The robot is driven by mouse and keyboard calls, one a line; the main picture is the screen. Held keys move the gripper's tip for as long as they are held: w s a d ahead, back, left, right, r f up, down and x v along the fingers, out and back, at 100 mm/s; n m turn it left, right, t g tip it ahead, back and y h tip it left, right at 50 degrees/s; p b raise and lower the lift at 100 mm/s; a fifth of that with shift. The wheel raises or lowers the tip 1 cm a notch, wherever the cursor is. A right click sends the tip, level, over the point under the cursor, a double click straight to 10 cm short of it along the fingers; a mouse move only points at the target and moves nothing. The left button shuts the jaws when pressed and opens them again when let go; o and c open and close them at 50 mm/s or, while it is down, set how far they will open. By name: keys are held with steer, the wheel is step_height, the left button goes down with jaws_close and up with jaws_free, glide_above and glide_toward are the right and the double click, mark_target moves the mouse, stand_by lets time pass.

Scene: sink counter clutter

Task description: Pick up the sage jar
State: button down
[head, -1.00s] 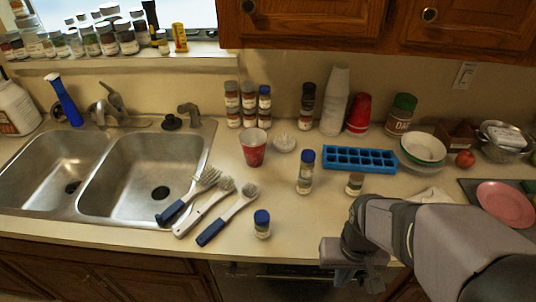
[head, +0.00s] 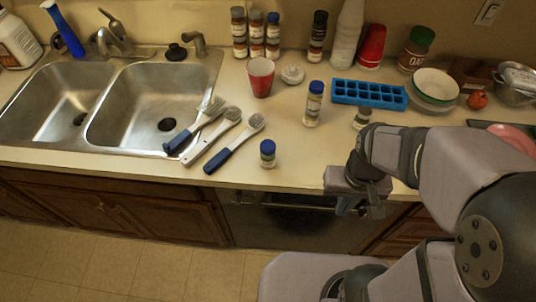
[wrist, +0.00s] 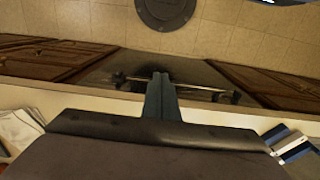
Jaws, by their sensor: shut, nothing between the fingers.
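Several spice jars stand on the counter, but their labels are too small to read, so I cannot tell which is sage. A short blue-capped jar (head: 267,154) stands near the front edge. A taller blue-capped jar (head: 313,104) stands behind it to the right. A small jar with a pale lid (head: 361,118) stands just behind my arm, partly hidden. My gripper (head: 346,206) hangs at the counter's front edge, right of the short jar and apart from it. In the wrist view its fingers (wrist: 161,92) are together and empty, above the oven front and floor.
Three brushes (head: 216,137) lie left of the short jar, beside the sink (head: 150,105). A red cup (head: 260,76), blue ice tray (head: 369,95) and bowls (head: 435,85) stand farther back. Counter between the blue-capped jars is clear.

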stand_by(0.4)
steer(key=c, duration=1.1)
jaws_free()
